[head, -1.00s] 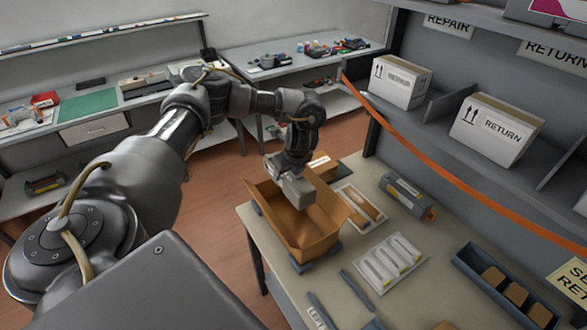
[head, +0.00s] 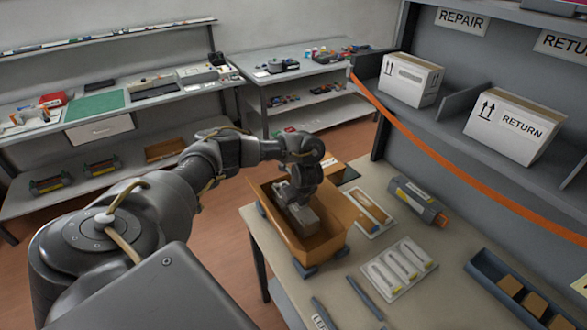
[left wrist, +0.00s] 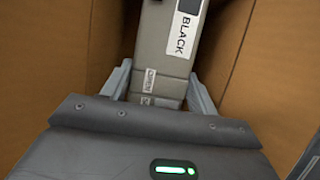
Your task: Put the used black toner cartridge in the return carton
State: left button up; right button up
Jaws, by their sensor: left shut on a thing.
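The black toner cartridge (left wrist: 165,50) is a grey block with a white "BLACK" label, seen in the left wrist view. My left gripper (left wrist: 160,88) is shut on it, one finger on each side. In the head view the gripper (head: 295,195) points down into the open brown return carton (head: 338,232), with the grey cartridge (head: 304,218) inside its walls. Brown cardboard walls also show on both sides in the left wrist view. I cannot tell whether the cartridge touches the carton floor. My right gripper is not in view.
The carton stands at the left end of the grey bench (head: 345,275). Right of it are a small tray (head: 369,223), another grey cartridge with an orange end (head: 418,203), and a white tray of parts (head: 398,266). An orange strap (head: 440,152) crosses before the shelf.

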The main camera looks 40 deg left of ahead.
pick_arm(q)
notch_tip(320, 180, down, 4)
jog(key=b, duration=0.2)
jog(key=shift+f+b, duration=0.2)
jog(key=shift+b, duration=0.15)
jog(key=shift+r, duration=0.1)
jog(key=o, duration=1.3)
jog(key=shift+o, duration=0.2)
